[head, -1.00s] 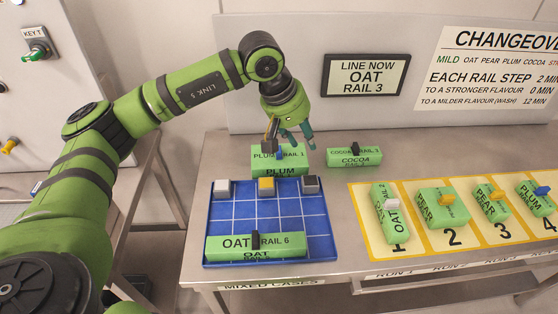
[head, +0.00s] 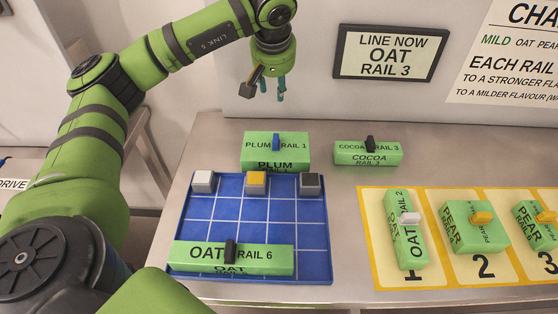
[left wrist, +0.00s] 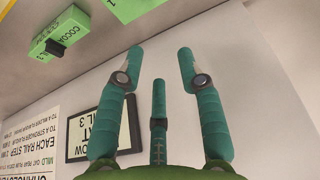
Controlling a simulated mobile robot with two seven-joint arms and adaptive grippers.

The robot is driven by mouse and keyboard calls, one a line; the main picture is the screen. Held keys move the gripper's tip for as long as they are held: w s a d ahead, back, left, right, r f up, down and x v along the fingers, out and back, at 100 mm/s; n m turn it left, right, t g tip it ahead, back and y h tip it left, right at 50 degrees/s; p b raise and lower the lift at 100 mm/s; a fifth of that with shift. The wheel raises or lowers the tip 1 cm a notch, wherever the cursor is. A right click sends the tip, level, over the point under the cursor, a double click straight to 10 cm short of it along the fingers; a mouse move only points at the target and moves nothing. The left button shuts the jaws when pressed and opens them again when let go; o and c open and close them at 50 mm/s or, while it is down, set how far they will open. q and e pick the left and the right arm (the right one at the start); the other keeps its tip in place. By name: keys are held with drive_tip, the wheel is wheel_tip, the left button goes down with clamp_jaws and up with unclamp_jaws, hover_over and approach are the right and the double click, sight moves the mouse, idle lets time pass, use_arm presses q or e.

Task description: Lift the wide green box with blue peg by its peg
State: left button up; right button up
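The wide green box with the blue peg (head: 263,150) reads "PLUM RAIL 1" and stands on the table just behind the blue gridded tray. Its blue peg (head: 276,142) stands upright on its top. My left gripper (head: 267,92) is above and behind this box, clear of it. In the left wrist view my left gripper (left wrist: 157,70) shows its teal fingers spread apart with nothing between them. A green box edge (left wrist: 130,8) shows at the top of that view. My right gripper is not in view.
The blue tray (head: 262,212) holds an OAT box (head: 195,256) and three small blocks. A COCOA box (head: 368,154) with a black peg stands to the right. Several boxes sit on the yellow numbered mat (head: 370,230). A wall with signs rises behind.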

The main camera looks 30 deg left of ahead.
use_arm(q)
drive_tip(key=b, duration=0.8)
approach(277, 138)
drive_tip(key=shift+b+x, duration=0.85)
drive_tip(key=shift+x, duration=0.4)
drive_tip(key=shift+a+f, duration=0.1)
drive_tip(key=shift+f, duration=0.1)
drive_tip(key=shift+w+f+p, duration=0.1)
drive_tip(key=shift+f+p, duration=0.2)
drive_tip(key=shift+p, duration=0.05)
drive_tip(key=p+x, duration=0.1)
drive_tip(key=x, duration=0.3)
drive_tip(key=shift+w+f, duration=0.25)
drive_tip(key=shift+f, duration=0.05)
drive_tip(key=shift+w+a+f+p, duration=0.1)
drive_tip(key=shift+w+f+p, duration=0.05)
drive_tip(key=shift+f+p, duration=0.2)
drive_tip(key=shift+f, duration=0.1)
drive_tip(key=c, duration=0.7)
clamp_jaws()
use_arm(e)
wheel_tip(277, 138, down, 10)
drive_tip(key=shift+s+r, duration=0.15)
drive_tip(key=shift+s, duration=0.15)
